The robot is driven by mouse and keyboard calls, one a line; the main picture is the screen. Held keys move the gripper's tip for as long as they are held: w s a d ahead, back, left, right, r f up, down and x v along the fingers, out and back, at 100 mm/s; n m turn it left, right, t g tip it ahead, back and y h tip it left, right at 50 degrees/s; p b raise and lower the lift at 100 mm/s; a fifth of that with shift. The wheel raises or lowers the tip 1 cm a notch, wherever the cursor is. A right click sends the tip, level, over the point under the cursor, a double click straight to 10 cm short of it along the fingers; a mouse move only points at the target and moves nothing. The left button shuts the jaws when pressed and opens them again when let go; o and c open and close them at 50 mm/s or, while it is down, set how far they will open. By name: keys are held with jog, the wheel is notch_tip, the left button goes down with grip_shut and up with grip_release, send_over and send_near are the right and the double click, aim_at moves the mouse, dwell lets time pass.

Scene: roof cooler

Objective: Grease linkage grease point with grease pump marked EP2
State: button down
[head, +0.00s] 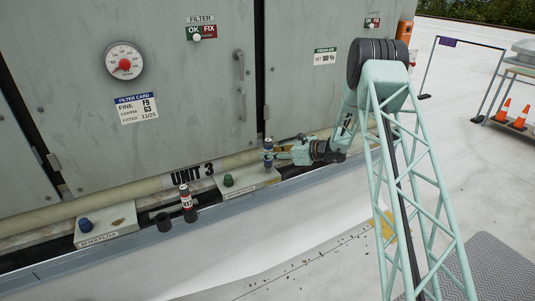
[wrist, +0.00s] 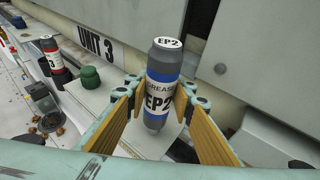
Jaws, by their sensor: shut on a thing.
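The grease pump marked EP2 (wrist: 163,70) is a grey cylinder with a blue and white band and EP2 on its top. It stands upright between the yellow-lined fingers of my gripper (wrist: 158,100), which is shut on it. In the head view the pump (head: 268,146) and my gripper (head: 279,154) are by the foot of the cabinet, at the right end of the ledge. I cannot tell whether the pump's base touches the ledge. I cannot make out the linkage grease point in either view.
A box with a blue knob (head: 85,225) is far left. The cabinet (head: 190,100) walls the back.

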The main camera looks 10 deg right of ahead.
aim_at(267, 140)
jog(key=shift+r, duration=0.7)
dwell(0.3)
jog(key=shift+r+p, duration=1.35)
jog(key=shift+r, duration=2.1)
